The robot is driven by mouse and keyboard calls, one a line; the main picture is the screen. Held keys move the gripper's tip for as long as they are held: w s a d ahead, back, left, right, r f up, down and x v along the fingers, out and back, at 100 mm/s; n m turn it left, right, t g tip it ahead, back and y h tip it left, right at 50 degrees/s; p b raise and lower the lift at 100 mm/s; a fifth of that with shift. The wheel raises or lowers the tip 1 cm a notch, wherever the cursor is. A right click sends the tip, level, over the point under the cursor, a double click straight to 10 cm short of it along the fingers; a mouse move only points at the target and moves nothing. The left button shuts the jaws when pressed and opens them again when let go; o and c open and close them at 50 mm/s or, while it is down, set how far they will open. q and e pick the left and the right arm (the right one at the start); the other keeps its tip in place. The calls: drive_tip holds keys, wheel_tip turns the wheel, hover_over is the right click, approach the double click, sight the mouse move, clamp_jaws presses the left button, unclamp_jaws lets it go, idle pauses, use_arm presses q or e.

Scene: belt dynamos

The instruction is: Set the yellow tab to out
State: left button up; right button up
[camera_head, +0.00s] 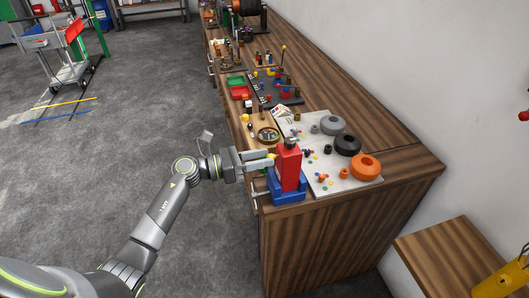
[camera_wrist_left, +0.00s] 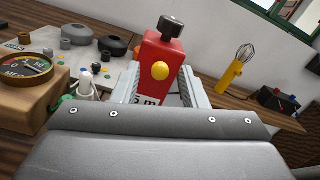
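A red upright block (camera_head: 288,168) stands in a blue base (camera_head: 288,195) at the near end of the wooden bench, with a dark knob (camera_wrist_left: 171,27) on top. The yellow tab (camera_wrist_left: 160,71) is a small round piece on the red face towards my left gripper; in the head view it shows as a yellow spot (camera_head: 271,156). My left gripper (camera_head: 262,161) is level with the block and close to it. In the left wrist view its two fingers (camera_wrist_left: 161,90) are spread, with the yellow tab seen between them and apart from both. My right gripper is in neither view.
A pale board (camera_head: 312,147) with grey, black and orange (camera_head: 365,167) round parts lies behind the block. A wooden box with a dial (camera_head: 267,134) stands to the left. Open floor (camera_head: 120,150) lies left of the bench.

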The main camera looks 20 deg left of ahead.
use_arm(q)
drive_tip(key=shift+w+d, duration=0.35)
drive_tip(key=shift+d, duration=0.15)
clamp_jaws()
